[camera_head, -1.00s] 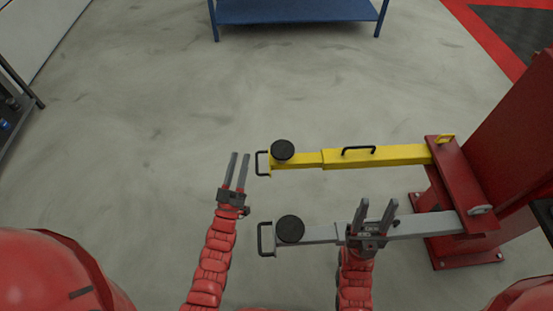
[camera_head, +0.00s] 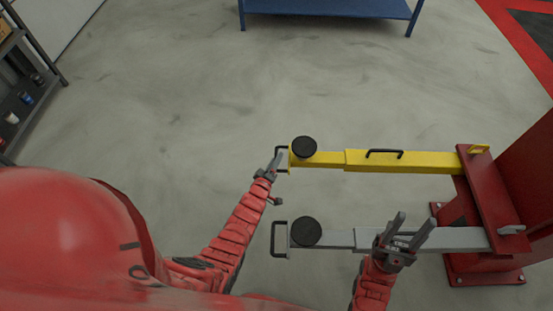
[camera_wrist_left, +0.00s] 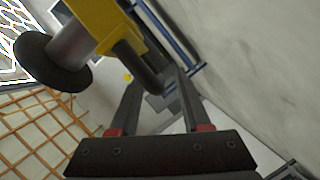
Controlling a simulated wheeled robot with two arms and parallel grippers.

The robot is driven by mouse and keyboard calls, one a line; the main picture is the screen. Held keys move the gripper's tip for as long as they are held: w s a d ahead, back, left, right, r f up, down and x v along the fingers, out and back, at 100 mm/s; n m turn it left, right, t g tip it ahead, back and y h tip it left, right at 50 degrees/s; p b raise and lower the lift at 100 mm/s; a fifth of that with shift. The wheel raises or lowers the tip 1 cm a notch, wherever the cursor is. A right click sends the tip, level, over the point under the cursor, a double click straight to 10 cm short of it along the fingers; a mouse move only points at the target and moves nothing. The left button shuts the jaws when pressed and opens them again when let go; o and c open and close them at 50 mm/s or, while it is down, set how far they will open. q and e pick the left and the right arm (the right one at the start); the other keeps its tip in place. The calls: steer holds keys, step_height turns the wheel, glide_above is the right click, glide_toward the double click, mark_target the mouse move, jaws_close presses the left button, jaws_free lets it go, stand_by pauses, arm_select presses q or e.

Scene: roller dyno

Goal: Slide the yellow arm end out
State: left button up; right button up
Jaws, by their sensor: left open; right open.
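The yellow arm (camera_head: 420,161) reaches left from the red lift post. Its end section (camera_head: 328,158) carries a round black pad (camera_head: 304,147) and a black end handle (camera_head: 281,158). My left gripper (camera_head: 277,162) is open at this end handle; in the left wrist view the handle (camera_wrist_left: 138,68) shows close to the open fingers (camera_wrist_left: 158,102), and I cannot tell whether it lies between them. My right gripper (camera_head: 408,230) is open over the grey arm (camera_head: 455,238), in front of the yellow one, and overlaps it in view.
The red lift post (camera_head: 490,200) with its bolted base stands at the right. The grey arm also has a black pad (camera_head: 306,231) and end handle (camera_head: 279,239). A blue table (camera_head: 325,8) is at the back, a dark shelf (camera_head: 30,90) at the left. The floor between is clear.

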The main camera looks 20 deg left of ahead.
arm_select(q)
steer(key=shift+w, duration=0.55)
jaws_close()
stand_by(1.1)
